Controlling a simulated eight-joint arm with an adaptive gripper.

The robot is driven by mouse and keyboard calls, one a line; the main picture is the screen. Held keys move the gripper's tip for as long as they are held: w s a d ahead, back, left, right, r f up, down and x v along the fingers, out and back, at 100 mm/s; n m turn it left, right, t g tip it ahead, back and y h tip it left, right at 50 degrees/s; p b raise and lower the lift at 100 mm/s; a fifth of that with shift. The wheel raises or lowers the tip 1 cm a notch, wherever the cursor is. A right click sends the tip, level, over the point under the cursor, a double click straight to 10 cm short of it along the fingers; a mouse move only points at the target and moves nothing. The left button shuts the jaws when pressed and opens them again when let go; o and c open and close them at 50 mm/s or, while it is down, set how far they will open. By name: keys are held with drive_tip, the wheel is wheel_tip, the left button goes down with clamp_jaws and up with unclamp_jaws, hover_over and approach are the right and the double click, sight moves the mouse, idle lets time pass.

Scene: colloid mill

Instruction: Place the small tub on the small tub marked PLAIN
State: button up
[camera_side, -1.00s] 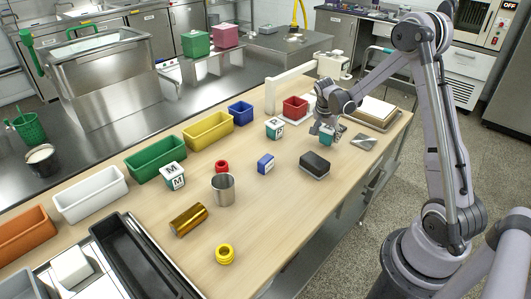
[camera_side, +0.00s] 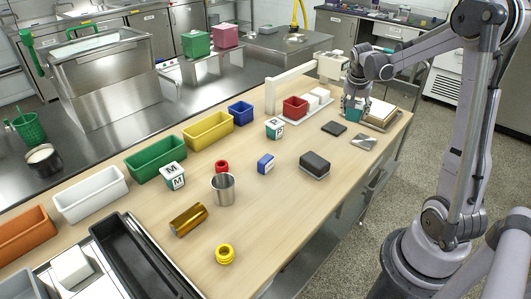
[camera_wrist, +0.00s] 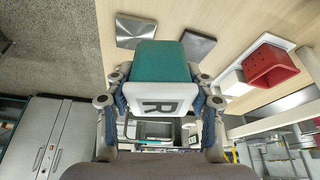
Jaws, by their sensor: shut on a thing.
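My gripper (camera_side: 353,103) is shut on a small teal tub (camera_side: 352,115) and holds it near the far right end of the bench. In the wrist view, my gripper (camera_wrist: 162,100) has a finger on each side of the held tub (camera_wrist: 163,60), and its white face shows a letter R. I cannot read PLAIN on anything.
A dark square plate (camera_side: 334,128) and a grey metal plate (camera_side: 363,143) lie near the held tub. A red container (camera_side: 295,108) and white pieces share a white tray. A black block (camera_side: 315,165), blue box (camera_side: 265,164) and steel cup (camera_side: 223,190) stand nearer. Clear wood lies between.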

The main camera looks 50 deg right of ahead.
drive_tip(key=w+a+r+n+t, duration=0.1)
drive_tip(key=w+a+r+n, duration=0.15)
drive_tip(key=w, duration=0.45)
drive_tip(key=w+a+r+n+t, duration=0.1)
drive_tip(key=w+a+r+n, duration=0.2)
drive_tip(key=w, duration=0.5)
drive_tip(key=y, duration=0.1)
hover_over(275, 120)
drive_tip(key=s, duration=0.2)
drive_tip(key=shift+n, duration=0.35)
drive_tip(key=f, duration=0.6)
drive_tip(key=shift+w+a+f, duration=0.2)
drive_tip(key=shift+a+f, duration=0.05)
drive_tip(key=shift+f, duration=0.05)
drive_tip(key=shift+w+a+f, duration=0.3)
drive_tip(key=shift+w+f, duration=0.05)
drive_tip(key=shift+w, duration=0.05)
drive_tip(key=shift+f, duration=2)
drive_tip(key=shift+f, duration=0.15)
drive_tip(key=o, duration=1.4)
